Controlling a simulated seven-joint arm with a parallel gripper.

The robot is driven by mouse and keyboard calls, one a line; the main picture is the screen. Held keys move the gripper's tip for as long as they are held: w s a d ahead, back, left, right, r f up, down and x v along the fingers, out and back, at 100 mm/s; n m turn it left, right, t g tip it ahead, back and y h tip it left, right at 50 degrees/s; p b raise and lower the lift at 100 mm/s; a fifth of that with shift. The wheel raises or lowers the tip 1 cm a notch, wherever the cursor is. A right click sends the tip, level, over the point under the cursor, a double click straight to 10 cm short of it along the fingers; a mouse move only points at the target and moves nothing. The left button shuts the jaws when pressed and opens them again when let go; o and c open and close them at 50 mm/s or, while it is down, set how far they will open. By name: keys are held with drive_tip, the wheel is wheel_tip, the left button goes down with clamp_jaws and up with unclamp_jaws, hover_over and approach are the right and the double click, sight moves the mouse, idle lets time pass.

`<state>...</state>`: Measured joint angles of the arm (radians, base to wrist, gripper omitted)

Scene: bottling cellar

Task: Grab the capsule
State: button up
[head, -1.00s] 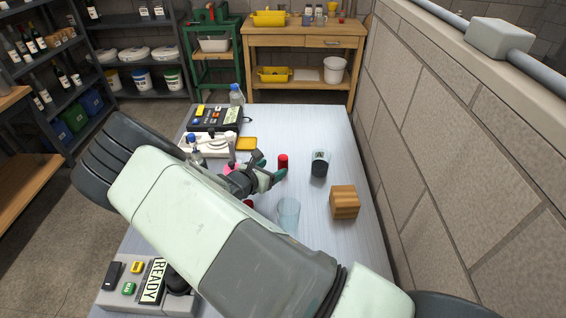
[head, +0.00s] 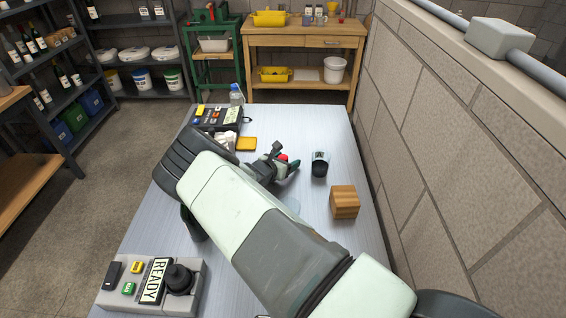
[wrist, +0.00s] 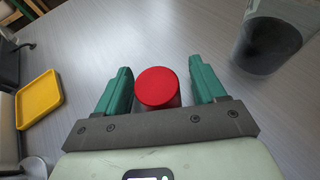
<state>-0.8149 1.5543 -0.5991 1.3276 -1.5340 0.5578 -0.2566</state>
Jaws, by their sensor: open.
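The capsule, a small red cylinder (wrist: 158,88), stands upright on the metal table in the wrist view. In the head view, only its red top (head: 283,157) shows beside my gripper (head: 284,168), which hides the rest. My gripper (wrist: 160,90) is open in the wrist view, with one green finger on each side of the capsule. A visible gap separates the capsule from each finger.
A dark-based clear cup (head: 319,164) stands right of the gripper, with a wooden block (head: 344,202) nearer. A yellow tray (head: 246,144) lies to the left. A control box (head: 150,284) reading READY sits at the near left. My arm hides much of the table's middle.

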drive_tip(key=c, duration=0.6)
drive_tip(key=shift+c, duration=0.2)
